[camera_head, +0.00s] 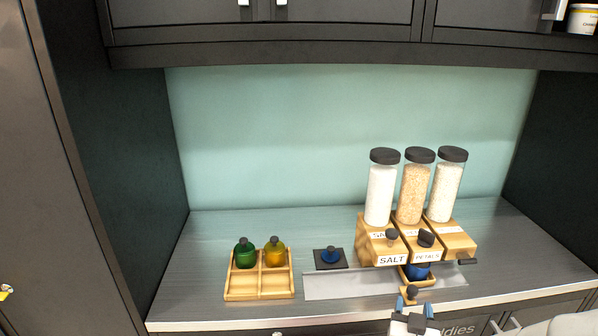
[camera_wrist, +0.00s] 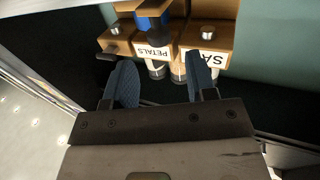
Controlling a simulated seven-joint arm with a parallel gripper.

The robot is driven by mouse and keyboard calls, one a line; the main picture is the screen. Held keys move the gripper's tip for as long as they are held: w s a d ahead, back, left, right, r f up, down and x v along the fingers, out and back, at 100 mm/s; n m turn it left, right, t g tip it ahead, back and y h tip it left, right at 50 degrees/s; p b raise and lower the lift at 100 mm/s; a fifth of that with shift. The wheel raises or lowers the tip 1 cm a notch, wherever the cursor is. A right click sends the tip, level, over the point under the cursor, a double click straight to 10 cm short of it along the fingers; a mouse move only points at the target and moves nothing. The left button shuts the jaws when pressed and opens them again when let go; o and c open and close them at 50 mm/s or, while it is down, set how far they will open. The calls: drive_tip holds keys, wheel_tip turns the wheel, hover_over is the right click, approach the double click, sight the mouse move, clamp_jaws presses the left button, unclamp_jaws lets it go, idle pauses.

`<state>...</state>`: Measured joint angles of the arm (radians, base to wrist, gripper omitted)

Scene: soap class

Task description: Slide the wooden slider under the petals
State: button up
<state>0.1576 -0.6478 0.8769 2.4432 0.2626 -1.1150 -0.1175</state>
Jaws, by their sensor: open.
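The wooden slider (camera_head: 422,283) carries a blue cup (camera_head: 419,271) and has a dark knob (camera_head: 411,291) at its front. It sits low at the dispensers, with the cup just below the PETALS label (camera_head: 427,256); exact alignment is hard to tell. My gripper (camera_head: 415,305) is open and empty, just in front of the knob. In the wrist view, which is upside down, my gripper (camera_wrist: 162,82) has its two blue fingers wide apart. The blue cup (camera_wrist: 150,21) and dark knob (camera_wrist: 158,38) show beyond the fingertips, with nothing between them.
The dispenser jars (camera_head: 414,190) stand on wooden blocks at the right. A grey strip (camera_head: 335,287) runs left from beneath them. A blue-topped item on a black pad (camera_head: 331,257) and a wooden tray (camera_head: 262,296) with green and yellow bottles stand left. The counter's front left is clear.

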drive_tip(key=shift+s, duration=0.15)
drive_tip(key=shift+v, duration=1.75)
drive_tip(key=shift+s+a+r, duration=0.1)
drive_tip(key=shift+r, duration=0.05)
drive_tip(key=shift+s+a+r, duration=0.15)
drive_tip(key=shift+s+r, duration=0.3)
drive_tip(key=shift+r, duration=0.35)
drive_tip(key=shift+s+a+r, duration=0.1)
drive_tip(key=shift+s+r, duration=0.35)
drive_tip(key=shift+r, duration=0.3)
drive_tip(key=shift+s+a+r, duration=0.15)
drive_tip(key=shift+s+r, duration=0.3)
drive_tip(key=shift+r, duration=0.35)
